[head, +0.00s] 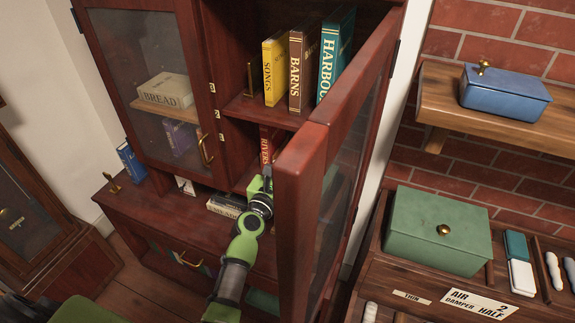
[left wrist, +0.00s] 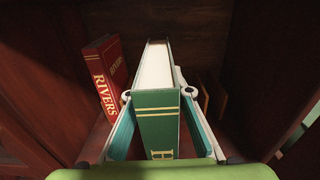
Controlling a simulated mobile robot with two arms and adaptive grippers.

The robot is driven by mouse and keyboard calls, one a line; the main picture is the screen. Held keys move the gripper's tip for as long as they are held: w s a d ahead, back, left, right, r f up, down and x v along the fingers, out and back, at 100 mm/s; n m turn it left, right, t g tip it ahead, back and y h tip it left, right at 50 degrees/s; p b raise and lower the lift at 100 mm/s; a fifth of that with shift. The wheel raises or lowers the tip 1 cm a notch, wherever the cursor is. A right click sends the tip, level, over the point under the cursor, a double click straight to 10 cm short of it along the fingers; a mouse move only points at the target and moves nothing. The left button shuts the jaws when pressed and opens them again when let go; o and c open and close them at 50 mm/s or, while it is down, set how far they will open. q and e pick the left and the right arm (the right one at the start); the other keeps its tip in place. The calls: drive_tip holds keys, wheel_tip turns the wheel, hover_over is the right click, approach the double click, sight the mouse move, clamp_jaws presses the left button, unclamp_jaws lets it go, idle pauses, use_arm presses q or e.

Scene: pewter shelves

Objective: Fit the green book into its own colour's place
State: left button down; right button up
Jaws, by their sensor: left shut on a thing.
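The green book (left wrist: 160,115) stands upright with its spine toward the left wrist camera, white page edges on top. My left gripper (left wrist: 160,100) is shut on it, one finger on each side. In the head view my left gripper (head: 262,184) reaches into the lower compartment of the cabinet, beside the open door; I cannot make out the book there. A red book marked RIVERS (left wrist: 106,78) leans to the left of the green book, apart from it; it also shows in the head view (head: 267,146). My right gripper is not in view.
The open glass door (head: 302,190) stands close to the right of my left arm. The shelf above holds yellow (head: 275,70), brown (head: 299,70) and teal (head: 334,55) books. Brown pieces (left wrist: 218,103) stand right of the green book. A book (head: 226,205) lies on the cabinet ledge.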

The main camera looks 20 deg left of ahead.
use_arm(q)
drive_tip(key=w+b, duration=0.3)
drive_tip(key=w, duration=0.5)
drive_tip(key=shift+w+f, duration=0.2)
drive_tip(key=shift+f, duration=0.1)
idle(0.5)
drive_tip(key=shift+d, duration=0.1)
